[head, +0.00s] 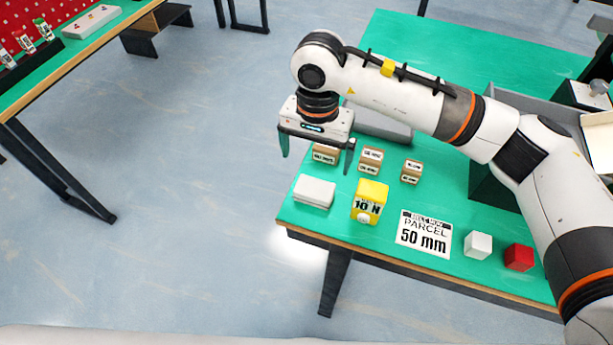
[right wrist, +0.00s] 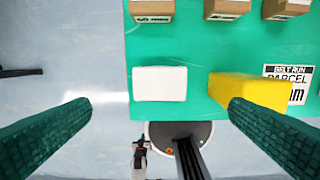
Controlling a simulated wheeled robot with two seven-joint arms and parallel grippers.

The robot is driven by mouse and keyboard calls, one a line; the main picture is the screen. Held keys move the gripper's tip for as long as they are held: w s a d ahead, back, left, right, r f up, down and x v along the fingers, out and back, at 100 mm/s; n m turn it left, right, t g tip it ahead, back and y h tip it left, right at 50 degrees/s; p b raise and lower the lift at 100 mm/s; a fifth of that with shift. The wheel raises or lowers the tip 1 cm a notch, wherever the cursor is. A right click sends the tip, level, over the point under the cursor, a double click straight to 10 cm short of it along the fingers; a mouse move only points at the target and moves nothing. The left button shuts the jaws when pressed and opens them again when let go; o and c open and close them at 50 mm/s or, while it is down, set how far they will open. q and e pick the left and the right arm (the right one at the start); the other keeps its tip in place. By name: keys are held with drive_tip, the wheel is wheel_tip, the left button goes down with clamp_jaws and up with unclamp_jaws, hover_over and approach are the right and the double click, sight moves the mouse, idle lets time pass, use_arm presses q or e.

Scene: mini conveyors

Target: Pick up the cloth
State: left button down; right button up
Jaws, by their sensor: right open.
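The cloth (head: 314,191) looks like a flat white folded block lying on the near left corner of the green table. It also shows in the right wrist view (right wrist: 160,83), centred ahead of the fingers. My right gripper (head: 317,152) is open and empty, with its green fingers pointing down above the table's left edge area. In the right wrist view its two fingers (right wrist: 160,104) stand wide apart, on either side of the cloth's width and not touching it. My left gripper is not seen in the head view.
A yellow 10 N block (head: 369,201) stands just right of the cloth. Several small cardboard boxes (head: 371,159) stand behind it. Open floor is on the left.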

drive_tip(key=p, duration=0.1)
hover_over(315, 188)
drive_tip(key=f, duration=0.5)
drive_tip(key=shift+s+d+f, duration=0.1)
drive_tip(key=shift+s+d, duration=0.1)
drive_tip(key=shift+s, duration=0.1)
drive_tip(key=shift+w+a+f, duration=0.1)
drive_tip(key=shift+f, duration=0.3)
drive_tip(key=shift+a+f+p, duration=0.1)
drive_tip(key=shift+f+p, duration=0.3)
drive_tip(key=shift+f, duration=0.2)
drive_tip(key=f, duration=0.3)
drive_tip(key=f+p, duration=0.1)
drive_tip(key=shift+w+f, duration=0.2)
drive_tip(key=shift+w, duration=0.05)
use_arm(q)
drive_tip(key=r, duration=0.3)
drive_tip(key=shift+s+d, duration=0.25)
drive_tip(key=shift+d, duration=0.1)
use_arm(e)
drive_tip(key=shift+c, duration=0.2)
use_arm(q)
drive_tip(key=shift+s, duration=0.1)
use_arm(e)
drive_tip(key=c, duration=1)
drive_tip(key=shift+r, duration=0.1)
